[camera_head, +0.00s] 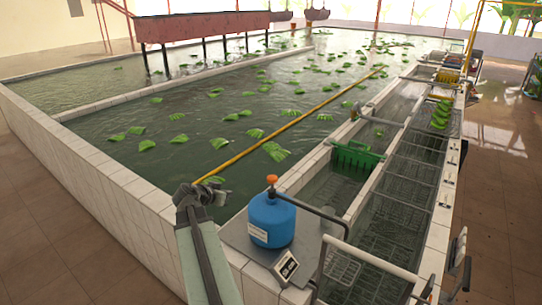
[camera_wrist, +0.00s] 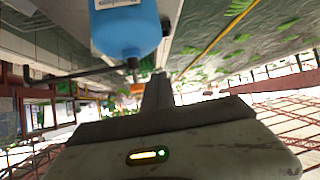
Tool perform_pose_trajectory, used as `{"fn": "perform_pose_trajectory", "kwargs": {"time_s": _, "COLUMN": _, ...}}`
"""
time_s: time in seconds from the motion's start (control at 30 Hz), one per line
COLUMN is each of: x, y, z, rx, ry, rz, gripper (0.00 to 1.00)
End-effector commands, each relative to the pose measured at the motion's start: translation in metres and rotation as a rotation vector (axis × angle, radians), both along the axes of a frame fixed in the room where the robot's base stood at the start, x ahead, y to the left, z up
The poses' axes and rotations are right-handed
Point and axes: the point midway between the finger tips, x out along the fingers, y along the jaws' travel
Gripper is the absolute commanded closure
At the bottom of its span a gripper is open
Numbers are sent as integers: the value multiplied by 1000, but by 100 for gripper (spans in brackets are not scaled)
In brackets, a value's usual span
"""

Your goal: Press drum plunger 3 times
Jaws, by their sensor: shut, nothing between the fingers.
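The blue drum (camera_head: 272,222) stands upright on a grey metal platform (camera_head: 240,240) at the pool corner. Its orange plunger knob (camera_head: 272,180) is on top, on a short dark stem. My gripper (camera_head: 199,192) is shut and empty, left of the drum and apart from it in the head view. In the wrist view, the scene is upside down. There the drum (camera_wrist: 128,28) hangs from the top edge, and the orange knob (camera_wrist: 137,88) is just left of my shut fingers (camera_wrist: 158,85). The fingers partly overlap the knob's edge; I cannot tell the gap in depth.
A small display box (camera_head: 286,267) sits at the platform's front. A dark spout (camera_head: 312,208) runs right from the drum. Metal-railed channels (camera_head: 400,200) and a green crate (camera_head: 355,157) lie to the right. A yellow pole (camera_head: 290,125) crosses the pool, where green bunches float.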

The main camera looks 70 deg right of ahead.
Motion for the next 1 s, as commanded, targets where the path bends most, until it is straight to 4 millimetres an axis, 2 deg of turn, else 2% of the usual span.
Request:
{"fn": "perform_pose_trajectory", "kwargs": {"time_s": 0.03, "x": -30, "y": -29, "z": 36, "rx": -55, "ry": -32, "rz": -63, "gripper": 100}}
{"fn": "perform_pose_trajectory", "kwargs": {"time_s": 0.1, "x": -61, "y": -56, "z": 59, "rx": -123, "ry": -70, "rz": -124, "gripper": 100}}
{"fn": "perform_pose_trajectory", "kwargs": {"time_s": 0.2, "x": -90, "y": -79, "z": 78, "rx": -184, "ry": -105, "rz": -172, "gripper": 100}}
{"fn": "perform_pose_trajectory", "kwargs": {"time_s": 0.27, "x": -98, "y": -85, "z": 83, "rx": -203, "ry": -115, "rz": -185, "gripper": 100}}
{"fn": "perform_pose_trajectory", "kwargs": {"time_s": 0.73, "x": -101, "y": -91, "z": 79, "rx": -210, "ry": -119, "rz": -189, "gripper": 100}}
{"fn": "perform_pose_trajectory", "kwargs": {"time_s": 0.87, "x": -102, "y": -104, "z": 72, "rx": -210, "ry": -120, "rz": -190, "gripper": 100}}
{"fn": "perform_pose_trajectory", "kwargs": {"time_s": 1.0, "x": -106, "y": -127, "z": 61, "rx": -209, "ry": -119, "rz": -190, "gripper": 100}}
